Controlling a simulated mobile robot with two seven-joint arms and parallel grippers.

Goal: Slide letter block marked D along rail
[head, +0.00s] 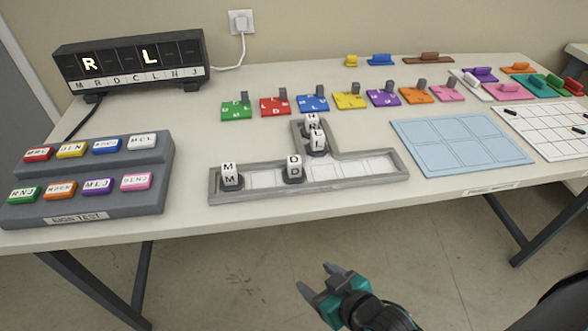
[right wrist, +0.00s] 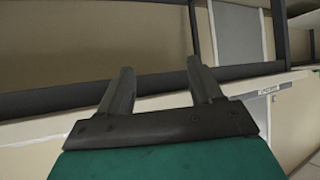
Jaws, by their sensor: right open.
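The white letter block marked D (head: 294,167) stands upright on a dark base in the front channel of the grey rail (head: 363,182), near its middle. A block marked M (head: 230,175) stands at the left end of the same channel. A block marked L (head: 317,137) stands in the short branch behind, with another block close behind it, partly hidden. My right gripper (head: 323,283) is open and empty, in front of the table edge and below the rail. Its two fingers also show apart in the right wrist view (right wrist: 160,92). My left gripper is not in view.
A grey button box (head: 88,213) with coloured labelled buttons stands at left. A dark display (head: 130,58) shows R and L behind it. Coloured tiles with upright tabs, such as the red one (head: 274,107), line up behind the rail. A blue gridded mat (head: 447,144) lies right.

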